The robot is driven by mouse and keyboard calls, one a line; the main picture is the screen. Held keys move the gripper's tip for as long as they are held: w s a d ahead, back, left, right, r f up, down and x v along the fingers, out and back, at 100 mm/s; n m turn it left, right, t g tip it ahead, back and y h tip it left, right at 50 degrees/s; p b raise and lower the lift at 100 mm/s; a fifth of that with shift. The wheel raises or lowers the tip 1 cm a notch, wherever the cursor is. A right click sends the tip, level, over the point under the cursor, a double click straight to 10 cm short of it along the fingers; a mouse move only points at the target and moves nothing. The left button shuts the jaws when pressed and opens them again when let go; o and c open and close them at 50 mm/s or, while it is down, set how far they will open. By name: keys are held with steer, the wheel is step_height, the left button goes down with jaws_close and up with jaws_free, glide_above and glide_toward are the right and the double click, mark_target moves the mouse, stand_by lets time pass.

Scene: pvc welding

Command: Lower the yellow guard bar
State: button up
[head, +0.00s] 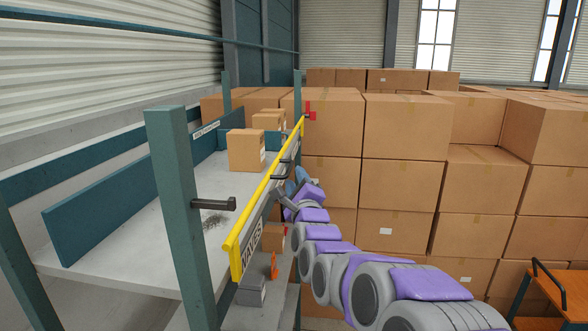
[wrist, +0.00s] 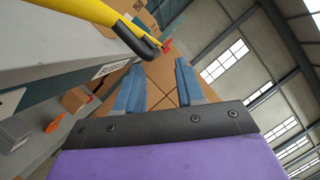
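The yellow guard bar (head: 265,190) runs along the open front of the shelf in the head view, from near the front post to a red bracket (head: 309,111) at the far post. A dark handle (head: 286,162) sticks out from it. In the wrist view the bar (wrist: 88,10) crosses the upper left, with its black handle (wrist: 137,40) close ahead of the fingers. My gripper (head: 300,181) is beside the bar's far half. In the wrist view its two blue fingers (wrist: 158,82) stand apart with nothing seen between them. The handle looks just beyond the left finger, apart from it.
The grey shelf (head: 130,235) has teal posts (head: 180,190) and carries cardboard boxes (head: 246,150). A black peg (head: 215,205) juts from the near post. Stacked cartons (head: 400,180) stand beyond my arm. An orange cart (head: 565,290) is at the lower right.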

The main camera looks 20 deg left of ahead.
mark_target(290, 168)
steer(key=x, duration=0.5)
steer(key=shift+s+a+p, duration=0.1)
steer(key=shift+a+p, duration=0.1)
steer(key=shift+p, duration=0.2)
steer(key=shift+a+f, duration=0.25)
steer(key=shift+a, duration=0.5)
steer(key=c, duration=0.4)
steer(key=shift+d, duration=0.3)
jaws_close()
steer(key=shift+d, duration=0.15)
